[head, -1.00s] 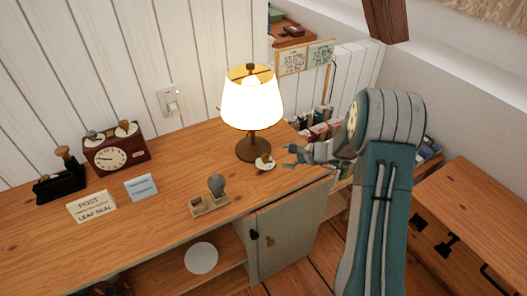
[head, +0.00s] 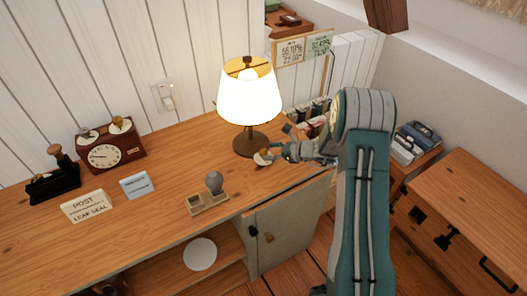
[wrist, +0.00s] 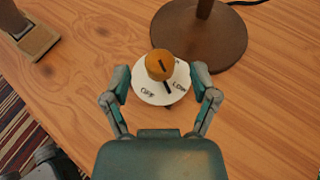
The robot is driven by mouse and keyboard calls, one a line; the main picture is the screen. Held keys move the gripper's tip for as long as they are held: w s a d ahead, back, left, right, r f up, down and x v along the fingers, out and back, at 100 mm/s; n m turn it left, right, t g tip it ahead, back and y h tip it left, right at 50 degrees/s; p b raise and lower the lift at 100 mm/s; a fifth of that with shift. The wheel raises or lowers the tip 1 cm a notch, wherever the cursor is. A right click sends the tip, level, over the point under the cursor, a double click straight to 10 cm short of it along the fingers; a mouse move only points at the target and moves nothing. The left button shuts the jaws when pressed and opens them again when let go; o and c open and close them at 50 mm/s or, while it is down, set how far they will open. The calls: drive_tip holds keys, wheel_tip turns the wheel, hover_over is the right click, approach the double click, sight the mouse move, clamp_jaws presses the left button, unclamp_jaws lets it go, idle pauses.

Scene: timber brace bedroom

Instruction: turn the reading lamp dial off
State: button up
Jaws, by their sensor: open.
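The reading lamp (head: 249,98) stands lit on the wooden desk, with a white shade and a dark round base, which also shows in the wrist view (wrist: 199,45). Its dial is an orange-brown knob (wrist: 160,65) with a dark mark, on a white disc (wrist: 150,93) with lettering near its front edge; one word looks like "LOW", the other is hard to read. In the head view the dial (head: 262,157) sits just in front of the lamp base. My gripper (wrist: 163,82) is open, its two fingers on either side of the disc, with the knob between or slightly beyond the fingertips. Contact cannot be told.
A stamp holder (head: 209,195) stands on the desk left of the dial. A clock (head: 107,150), a sign (head: 86,206) and a blue card (head: 137,185) are farther left. A wall switch (head: 166,96) is behind. Books (head: 310,117) stand behind my gripper. Bare desk lies between.

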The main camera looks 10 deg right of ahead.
drive_tip(key=shift+x, duration=1.4)
clamp_jaws()
drive_tip(key=shift+m+t, duration=0.3)
drive_tip(key=m+t+h, duration=0.3)
drive_tip(key=m+h, duration=0.1)
drive_tip(key=shift+s, duration=0.1)
drive_tip(key=shift+m+t+h, duration=1)
drive_tip(key=shift+m+h, duration=1)
drive_tip(key=shift+h, duration=0.1)
